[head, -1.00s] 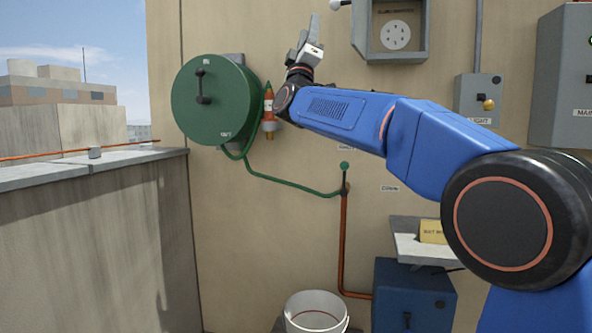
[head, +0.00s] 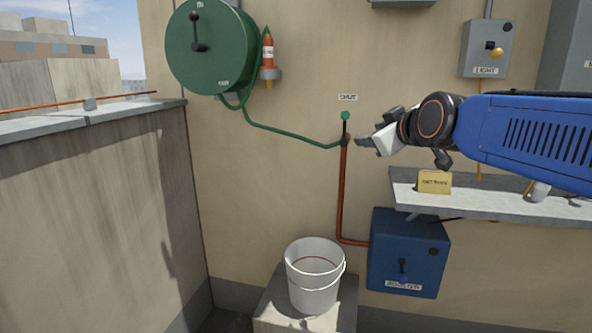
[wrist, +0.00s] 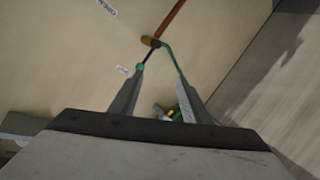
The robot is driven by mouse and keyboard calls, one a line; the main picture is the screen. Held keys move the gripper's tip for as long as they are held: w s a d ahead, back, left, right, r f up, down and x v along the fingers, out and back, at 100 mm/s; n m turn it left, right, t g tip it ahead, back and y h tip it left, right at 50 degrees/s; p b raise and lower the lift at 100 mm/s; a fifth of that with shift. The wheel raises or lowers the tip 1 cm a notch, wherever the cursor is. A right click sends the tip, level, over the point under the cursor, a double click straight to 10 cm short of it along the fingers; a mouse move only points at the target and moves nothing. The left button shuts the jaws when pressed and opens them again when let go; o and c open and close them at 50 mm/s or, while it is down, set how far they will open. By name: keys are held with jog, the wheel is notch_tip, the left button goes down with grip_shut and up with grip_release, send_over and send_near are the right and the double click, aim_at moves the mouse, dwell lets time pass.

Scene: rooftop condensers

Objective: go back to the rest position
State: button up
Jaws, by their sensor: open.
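My gripper (head: 366,144) is in front of the beige wall in the head view, just right of the green-knobbed valve lever (head: 346,117) on the copper pipe. In the wrist view my gripper (wrist: 158,92) shows two fingers spread apart with nothing held between them. The valve lever (wrist: 147,55) and the pipe show beyond the fingertips there. Whether a finger touches the lever or pipe cannot be told. No object marks a rest position.
A shelf (head: 480,199) with a yellow block (head: 434,182) lies below my arm. A parapet (head: 90,190) is at left.

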jog(key=s+d+f+m+g+h, duration=0.1)
jog(key=s+d+f+m+g, duration=0.1)
jog(key=s+f, duration=0.8)
jog(key=s+d+f+m+g+h, duration=0.1)
jog(key=s+d+f+m+g, duration=0.2)
jog(key=s+f, duration=0.7)
jog(key=s+d+f+m+g+h, duration=0.1)
jog(key=s+d+f+m+g, duration=0.2)
jog(key=s+f, duration=0.8)
jog(key=d+f+g, duration=0.1)
jog(key=d, duration=0.1)
jog(key=shift+d+f+g, duration=0.2)
jog(key=shift+d+g, duration=0.1)
jog(key=shift+d, duration=0.05)
jog(key=shift+c, duration=0.4)
